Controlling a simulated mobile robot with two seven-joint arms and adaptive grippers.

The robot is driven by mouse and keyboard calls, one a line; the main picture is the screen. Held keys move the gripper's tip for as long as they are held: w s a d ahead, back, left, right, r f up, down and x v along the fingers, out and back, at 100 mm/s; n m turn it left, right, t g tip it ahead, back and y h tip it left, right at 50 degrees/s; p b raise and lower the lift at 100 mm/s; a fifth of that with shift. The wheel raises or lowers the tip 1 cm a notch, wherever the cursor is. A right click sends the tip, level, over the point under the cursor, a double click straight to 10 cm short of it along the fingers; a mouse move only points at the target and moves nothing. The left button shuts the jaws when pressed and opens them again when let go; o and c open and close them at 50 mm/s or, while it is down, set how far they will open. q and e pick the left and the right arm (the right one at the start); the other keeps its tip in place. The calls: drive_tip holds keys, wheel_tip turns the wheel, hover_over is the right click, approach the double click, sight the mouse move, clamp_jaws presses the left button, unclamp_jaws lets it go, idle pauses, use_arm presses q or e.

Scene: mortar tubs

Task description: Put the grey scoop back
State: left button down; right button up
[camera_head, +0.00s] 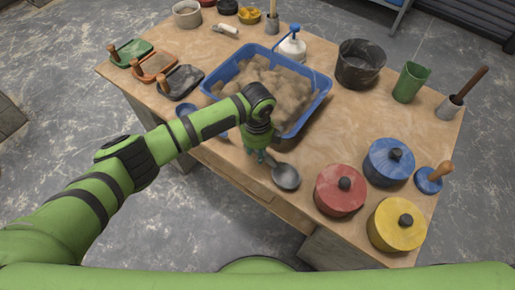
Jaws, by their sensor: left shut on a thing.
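The grey scoop (286,177) has a round, dark bowl and is near the front edge of the wooden table, in front of the blue tub. My left gripper (263,157) is shut on the scoop at its handle end, with the bowl out to the right of the fingers. The gripper hides most of the handle. I cannot tell whether the bowl touches the table. My right gripper is not in view.
The blue tub (325,93) holds brown lumpy material behind my left gripper. Red (338,196), blue (376,172) and yellow (388,233) lidded pots stand to the right. Green, orange and dark trays (192,75) with wooden handles lie at the left. A dark bucket (365,67) stands behind.

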use_arm(q)
drive_tip(key=c, duration=0.8)
unclamp_jaws()
wheel_tip(320, 180, up, 12)
